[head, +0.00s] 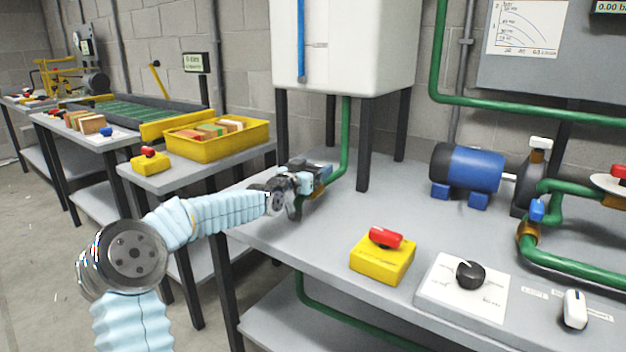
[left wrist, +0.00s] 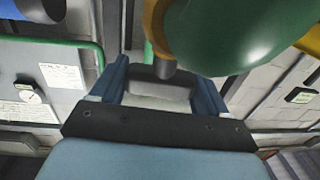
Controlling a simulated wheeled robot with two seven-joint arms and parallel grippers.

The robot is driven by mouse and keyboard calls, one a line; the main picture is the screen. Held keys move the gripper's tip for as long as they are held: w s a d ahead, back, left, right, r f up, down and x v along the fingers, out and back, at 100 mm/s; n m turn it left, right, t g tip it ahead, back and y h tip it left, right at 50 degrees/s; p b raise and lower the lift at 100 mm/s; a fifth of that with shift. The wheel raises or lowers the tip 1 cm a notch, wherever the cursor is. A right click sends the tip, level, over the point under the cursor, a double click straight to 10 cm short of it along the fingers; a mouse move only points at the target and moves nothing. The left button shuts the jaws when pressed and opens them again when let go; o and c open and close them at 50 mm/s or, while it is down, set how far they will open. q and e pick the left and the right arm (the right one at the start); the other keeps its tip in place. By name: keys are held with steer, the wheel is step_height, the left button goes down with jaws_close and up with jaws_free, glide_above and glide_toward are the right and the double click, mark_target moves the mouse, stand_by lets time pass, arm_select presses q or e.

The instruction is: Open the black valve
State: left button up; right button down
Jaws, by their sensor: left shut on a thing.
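My left gripper (head: 308,180) reaches over the grey bench to the foot of the green pipe (head: 346,140) under the white tank. In the left wrist view its two blue-grey fingers (left wrist: 160,88) are shut on the dark handle of the black valve (left wrist: 165,76). A brass fitting (left wrist: 156,30) and a large green pipe bend (left wrist: 235,35) sit just beyond the handle. In the head view my gripper mostly hides the valve, so its exact angle is hard to tell. My right gripper is not in view.
The white tank (head: 345,45) stands on black legs over the bench (head: 300,235). A yellow box with a red knob (head: 382,258), a black dial panel (head: 462,290) and a blue pump (head: 466,168) stand to the right. A yellow tray (head: 215,143) is on the left table.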

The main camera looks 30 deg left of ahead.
arm_select(q)
steer(key=shift+d+f+n+y+b, duration=0.2)
steer(key=shift+n+y+b, duration=0.3)
steer(key=shift+y+b, duration=0.5)
steer(key=shift+d+r+n+y, duration=0.1)
steer(key=shift+r+n+y, duration=0.15)
steer(key=shift+n+y, duration=0.05)
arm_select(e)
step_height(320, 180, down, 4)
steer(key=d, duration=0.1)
arm_select(q)
steer(key=shift+r+y, duration=0.2)
steer(key=shift+y, duration=0.1)
steer(key=n+g+y+p, duration=0.1)
steer(key=y+p, duration=0.1)
steer(key=p, duration=0.1)
steer(key=n+y+p, duration=0.2)
steer(key=p, duration=0.1)
steer(key=shift+a+r+n+g+y+p, duration=0.1)
steer(key=shift+a+n+g+y+p, duration=0.1)
steer(key=shift+n+g+y+p, duration=0.15)
steer(key=shift+a+f+n+g+y+p, duration=0.1)
steer(key=shift+f+n+g+y+p, duration=0.15)
steer(key=shift+n+g+y+p, duration=0.55)
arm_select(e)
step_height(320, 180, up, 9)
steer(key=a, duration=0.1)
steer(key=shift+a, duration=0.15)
